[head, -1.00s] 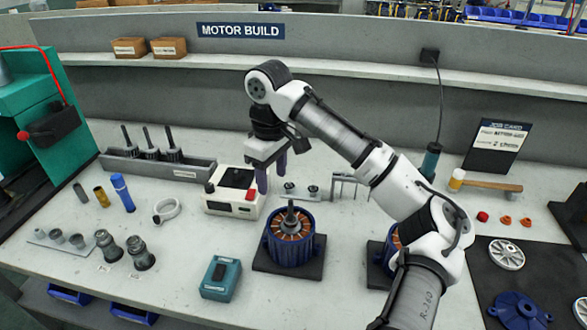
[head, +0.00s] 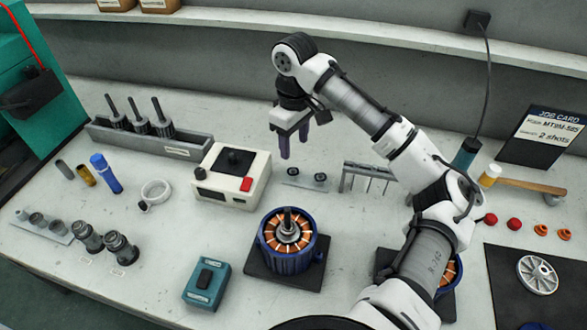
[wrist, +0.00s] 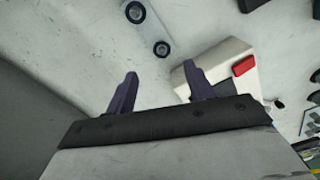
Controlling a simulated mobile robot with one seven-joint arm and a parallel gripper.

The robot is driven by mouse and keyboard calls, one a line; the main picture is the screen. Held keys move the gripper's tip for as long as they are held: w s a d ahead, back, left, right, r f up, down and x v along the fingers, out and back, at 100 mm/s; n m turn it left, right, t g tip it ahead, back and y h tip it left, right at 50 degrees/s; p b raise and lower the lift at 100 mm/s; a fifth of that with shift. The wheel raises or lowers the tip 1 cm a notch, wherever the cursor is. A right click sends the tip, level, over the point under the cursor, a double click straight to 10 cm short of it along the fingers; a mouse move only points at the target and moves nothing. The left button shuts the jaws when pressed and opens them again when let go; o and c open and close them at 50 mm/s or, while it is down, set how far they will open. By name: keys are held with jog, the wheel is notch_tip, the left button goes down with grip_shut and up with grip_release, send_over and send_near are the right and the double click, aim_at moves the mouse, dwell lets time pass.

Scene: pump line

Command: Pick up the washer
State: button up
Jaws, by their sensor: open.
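I cannot tell for sure which part is the washer. Two small dark ring-like parts, one of them (head: 320,177) at the right, sit on a narrow light plate (head: 306,182) behind the blue motor stator. In the wrist view they show as dark rings with pale centres, the larger ring (wrist: 135,12) and the smaller ring (wrist: 162,48), just ahead of my fingertips. My gripper (head: 293,148) is open and empty, pointing down above the bench beyond the plate. Its two dark fingers (wrist: 160,72) show apart in the wrist view, touching nothing.
A white box with a red button (head: 232,176) stands left of the plate. A small wire rack (head: 367,178) stands to its right. The blue stator (head: 287,245) on a dark base is in front. A grey rack with upright shafts (head: 150,138) is at the left. The wall rises behind.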

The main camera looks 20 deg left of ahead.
aim_at(293, 169)
jog(key=shift+s+a+f+p, duration=0.1)
jog(key=shift+f+p, duration=0.35)
jog(key=shift+f, duration=1.45)
jog(key=shift+s+f+p, duration=0.1)
jog(key=shift+f+p, duration=0.35)
jog(key=shift+f, duration=1.4)
jog(key=shift+f, duration=0.25)
jog(key=c, duration=0.9)
